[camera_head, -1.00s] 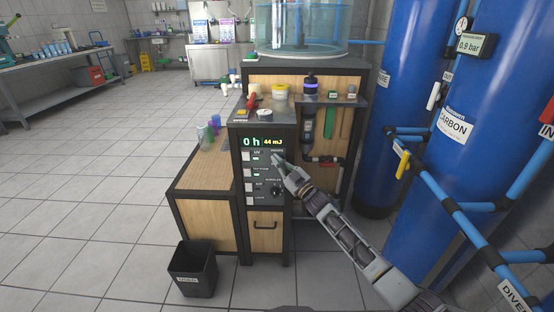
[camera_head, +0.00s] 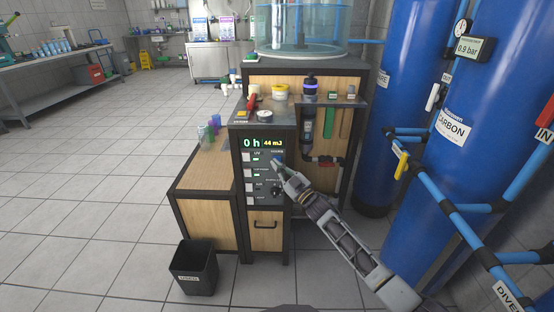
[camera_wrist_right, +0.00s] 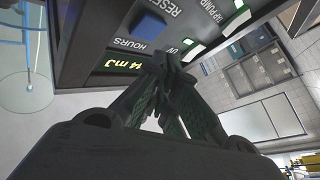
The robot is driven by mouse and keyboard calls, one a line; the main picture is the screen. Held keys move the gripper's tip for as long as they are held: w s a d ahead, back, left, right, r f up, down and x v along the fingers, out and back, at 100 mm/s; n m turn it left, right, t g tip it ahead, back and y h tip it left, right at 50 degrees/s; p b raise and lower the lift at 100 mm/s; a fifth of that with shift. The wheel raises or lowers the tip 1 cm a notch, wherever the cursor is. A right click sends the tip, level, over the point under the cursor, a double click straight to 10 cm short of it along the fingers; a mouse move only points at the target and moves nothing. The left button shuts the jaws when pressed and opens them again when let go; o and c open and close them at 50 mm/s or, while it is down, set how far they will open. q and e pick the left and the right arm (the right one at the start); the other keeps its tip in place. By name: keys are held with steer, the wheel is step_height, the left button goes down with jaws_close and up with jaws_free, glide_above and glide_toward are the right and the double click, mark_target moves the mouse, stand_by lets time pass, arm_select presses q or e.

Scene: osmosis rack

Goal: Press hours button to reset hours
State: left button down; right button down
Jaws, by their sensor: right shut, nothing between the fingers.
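The control panel (camera_head: 262,190) stands upright on the front of the cabinet. Its display (camera_head: 262,142) reads "0 h" and "44 mJ". The blue hours button (camera_head: 277,162) shows just above my right gripper's tip; in the right wrist view the blue button (camera_wrist_right: 150,25) sits between the words HOURS and RESET. My right gripper (camera_head: 281,171) is shut and empty, close in front of the panel, with its fingertips (camera_wrist_right: 160,65) beside the button in the wrist picture. They look apart from it, though the depth is hard to judge. My left gripper is not in view.
Below the button the panel has a knob (camera_head: 277,189), with white switches (camera_head: 247,173) on the left. Blue tanks (camera_head: 440,150) and pipes stand at the right. A black bin (camera_head: 194,268) is on the floor at the front left. Open floor lies to the left.

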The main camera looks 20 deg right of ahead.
steer(key=shift+s+a+p, duration=0.3)
steer(key=shift+s+p, duration=0.2)
steer(key=shift+s, duration=0.4)
steer(key=shift+s+a+p, duration=0.3)
steer(key=shift+s+p, duration=0.2)
steer(key=shift+s, duration=0.35)
